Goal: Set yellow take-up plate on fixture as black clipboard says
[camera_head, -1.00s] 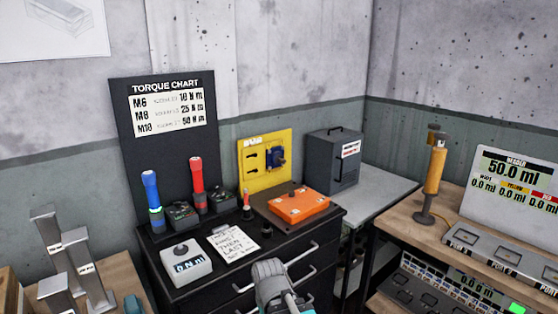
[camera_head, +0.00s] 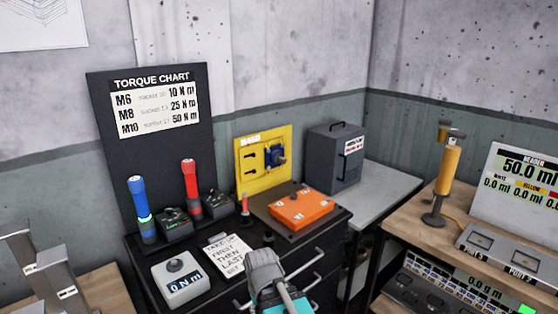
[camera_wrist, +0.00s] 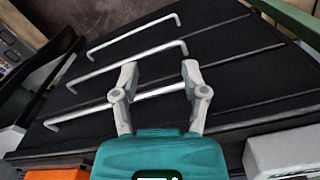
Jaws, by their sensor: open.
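The yellow take-up plate (camera_head: 247,158) stands upright at the back of the black cabinet, with slots and a blue part (camera_head: 274,155) on its face. An orange block (camera_head: 301,206) lies on a dark brown base in front of it. The black clipboard (camera_head: 227,256) lies flat on the cabinet top; its white sheet reads roughly "take-up first then last set", small print unclear. My gripper (camera_wrist: 160,76) is open and empty in the wrist view, above the cabinet's drawer fronts. In the head view my wrist hides part of the cabinet front, and the fingertips do not show.
A torque meter (camera_head: 181,280) reads 0 N m. Blue (camera_head: 139,200) and red (camera_head: 188,178) torque tools stand before the torque chart (camera_head: 155,110). A grey case (camera_head: 334,160) stands behind right. Drawer handles (camera_wrist: 134,34) project from the cabinet front. A bench with a yellow pump (camera_head: 448,172) is at right.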

